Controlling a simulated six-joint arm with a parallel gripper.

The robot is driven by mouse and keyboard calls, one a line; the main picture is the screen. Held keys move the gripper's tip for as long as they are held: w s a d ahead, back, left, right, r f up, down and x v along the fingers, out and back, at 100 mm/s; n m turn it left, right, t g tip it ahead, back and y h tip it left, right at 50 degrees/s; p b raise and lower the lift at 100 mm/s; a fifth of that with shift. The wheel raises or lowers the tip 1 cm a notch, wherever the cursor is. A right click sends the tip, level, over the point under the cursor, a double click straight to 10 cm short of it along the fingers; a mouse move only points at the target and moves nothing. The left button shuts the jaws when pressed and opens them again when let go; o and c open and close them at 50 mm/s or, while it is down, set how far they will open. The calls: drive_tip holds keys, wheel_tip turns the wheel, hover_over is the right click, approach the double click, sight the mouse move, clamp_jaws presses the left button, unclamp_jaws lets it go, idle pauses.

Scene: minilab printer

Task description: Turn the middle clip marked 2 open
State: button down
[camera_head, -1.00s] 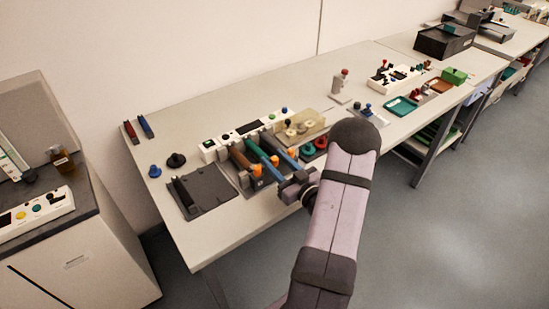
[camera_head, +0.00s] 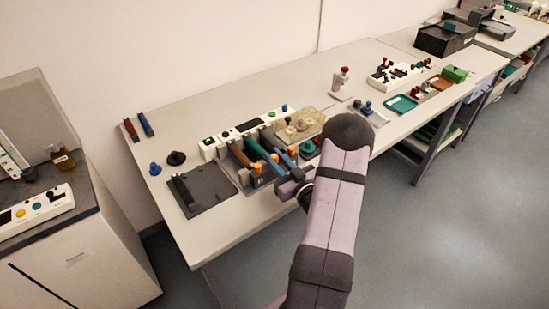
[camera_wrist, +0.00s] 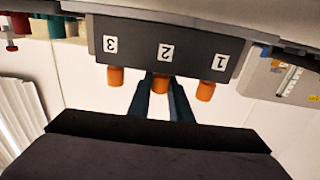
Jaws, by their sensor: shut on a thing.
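The dark grey clip block shows in the wrist view (camera_wrist: 190,42) with upside-down labels 3, 2 and 1 from left to right. An orange clip hangs below each label. The middle clip, marked 2 (camera_wrist: 161,83), sits between the blue-grey fingers of my gripper (camera_wrist: 161,90), which are shut on it. Clip 3 (camera_wrist: 115,76) and clip 1 (camera_wrist: 206,90) stand free on either side. In the head view my gripper (camera_head: 280,174) reaches the front of the printer unit from the right; the middle clip is hard to make out there.
A white control strip (camera_head: 245,130) stands behind the unit. A dark flat plate (camera_head: 207,188) lies to its left, and a beige tray (camera_head: 300,124) with round parts lies behind right. The table's front left is clear.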

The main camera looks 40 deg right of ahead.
drive_tip(key=m+h+b, duration=0.1)
drive_tip(key=m+h, duration=0.1)
drive_tip(key=h, duration=0.1)
drive_tip(key=m+g+h+b, duration=0.1)
drive_tip(key=m+h, duration=0.1)
drive_tip(key=h, duration=0.1)
drive_tip(key=shift+w+a+f+g, duration=0.1)
drive_tip(key=shift+a+g, duration=0.1)
drive_tip(key=shift+g, duration=0.1)
drive_tip(key=shift+d+m+g+h+b, duration=0.1)
drive_tip(key=shift+m+g+h+b, duration=0.95)
drive_tip(key=shift+h, duration=0.65)
drive_tip(key=shift+d+m, duration=0.1)
drive_tip(key=shift+m, duration=0.25)
drive_tip(key=c, duration=1.6)
unclamp_jaws()
